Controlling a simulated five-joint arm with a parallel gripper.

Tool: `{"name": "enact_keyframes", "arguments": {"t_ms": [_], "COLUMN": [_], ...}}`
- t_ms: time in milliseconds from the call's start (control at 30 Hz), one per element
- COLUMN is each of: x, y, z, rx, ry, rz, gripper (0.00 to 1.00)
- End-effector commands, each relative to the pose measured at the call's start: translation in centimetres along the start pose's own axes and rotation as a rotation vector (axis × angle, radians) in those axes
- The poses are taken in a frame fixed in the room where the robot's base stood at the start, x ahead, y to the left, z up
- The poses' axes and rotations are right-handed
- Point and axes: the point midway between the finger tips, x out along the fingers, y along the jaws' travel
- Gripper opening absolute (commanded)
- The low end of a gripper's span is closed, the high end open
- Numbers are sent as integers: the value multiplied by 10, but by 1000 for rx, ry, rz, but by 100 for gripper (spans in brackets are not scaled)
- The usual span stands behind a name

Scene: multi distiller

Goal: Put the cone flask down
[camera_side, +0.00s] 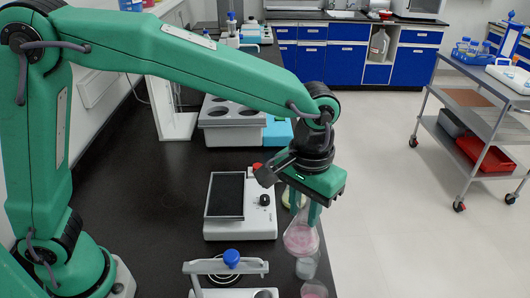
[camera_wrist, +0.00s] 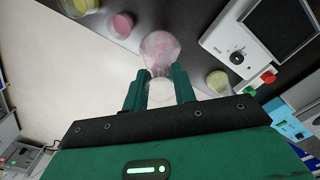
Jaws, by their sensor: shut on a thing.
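The cone flask (camera_side: 299,241) is clear glass with pink liquid in its wide lower part. It is upright or nearly so, near the right edge of the black bench (camera_side: 150,215). My gripper (camera_side: 306,208) points down and is shut on the flask's neck. In the wrist view the flask (camera_wrist: 161,50) shows beyond my two green fingers (camera_wrist: 159,88), which stand on either side of the neck. The side view does not clearly show whether the flask's base touches the bench.
A device with a black plate (camera_side: 225,195) stands left of the flask. A clear vessel (camera_side: 307,266) and a pink-filled one (camera_side: 314,290) are close in front. A yellowish container (camera_wrist: 218,82) is nearby. A stand with a blue knob (camera_side: 231,258) is front left.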

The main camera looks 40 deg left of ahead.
Motion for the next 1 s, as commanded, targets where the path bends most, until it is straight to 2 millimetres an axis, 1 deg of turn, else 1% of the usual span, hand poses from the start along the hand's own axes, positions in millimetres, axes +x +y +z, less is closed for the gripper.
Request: {"name": "enact_keyframes", "arguments": {"t_ms": [167,267,367,467,633,800,1000], "x": [-3,-7,-14,-23,-40,-57,-70], "y": [-4,-10,-21,-37,-69,-103,-133], "z": [0,1,2,4,13,26,41], "rx": [-1,-2,-3,-3,-5,-5,-3], "ry": [1,1,2,3,4,3,1], "rz": [1,1,2,2,2,1,1], "gripper": [0,0,0,0,0,0,0]}}
